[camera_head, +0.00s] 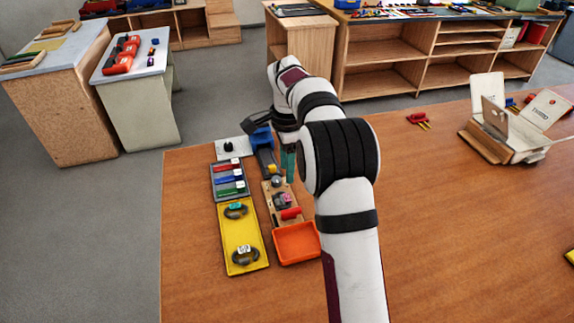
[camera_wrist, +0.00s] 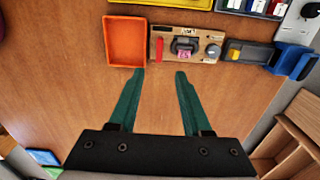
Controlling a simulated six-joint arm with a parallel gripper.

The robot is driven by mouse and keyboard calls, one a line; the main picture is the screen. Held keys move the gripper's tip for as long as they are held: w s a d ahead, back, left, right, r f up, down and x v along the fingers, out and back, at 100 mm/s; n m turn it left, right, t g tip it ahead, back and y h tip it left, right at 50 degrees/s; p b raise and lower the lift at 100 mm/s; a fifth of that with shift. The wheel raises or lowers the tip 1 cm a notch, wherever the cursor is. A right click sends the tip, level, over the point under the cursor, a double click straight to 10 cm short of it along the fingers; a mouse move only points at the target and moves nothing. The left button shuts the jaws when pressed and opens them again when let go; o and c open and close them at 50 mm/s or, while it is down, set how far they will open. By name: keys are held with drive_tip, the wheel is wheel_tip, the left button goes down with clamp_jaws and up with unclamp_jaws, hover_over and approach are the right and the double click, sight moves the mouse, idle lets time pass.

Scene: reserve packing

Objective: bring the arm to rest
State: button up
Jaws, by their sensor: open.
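My gripper (camera_wrist: 160,76) has two green fingers, spread apart with nothing between them in the wrist view. In the head view my white arm reaches across the wooden table (camera_head: 440,230), and a green finger (camera_head: 289,165) shows beside the row of trays. In the wrist view the fingertips are just short of an orange tray (camera_wrist: 126,42) and a wooden board (camera_wrist: 185,46) with a red piece and a pink-marked item. I cannot tell the height of the fingers above the table.
A yellow tray (camera_head: 243,262) holds two dark rings with tags. Beyond it are a grey tray (camera_head: 229,181) with coloured pieces and a blue holder (camera_head: 262,139). A red-handled tool (camera_head: 417,119) and a pale open box (camera_head: 510,130) are at right.

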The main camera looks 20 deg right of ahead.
drive_tip(key=s+a+r+n, duration=0.3)
drive_tip(key=s+r, duration=0.1)
drive_tip(key=s, duration=0.4)
drive_tip(key=s+a+r+n, duration=0.2)
drive_tip(key=s+r+n, duration=0.1)
drive_tip(key=s, duration=0.5)
drive_tip(key=s+a+f+n, duration=0.1)
drive_tip(key=s+n, duration=0.1)
drive_tip(key=s, duration=0.5)
drive_tip(key=s+a+f+n+y, duration=0.1)
drive_tip(key=s+n, duration=0.1)
drive_tip(key=s, duration=0.4)
drive_tip(key=s+a+f+n, duration=0.2)
drive_tip(key=s, duration=0.5)
drive_tip(key=shift+s+n+y, duration=0.3)
drive_tip(key=shift+s+y, duration=0.05)
drive_tip(key=shift+y, duration=0.05)
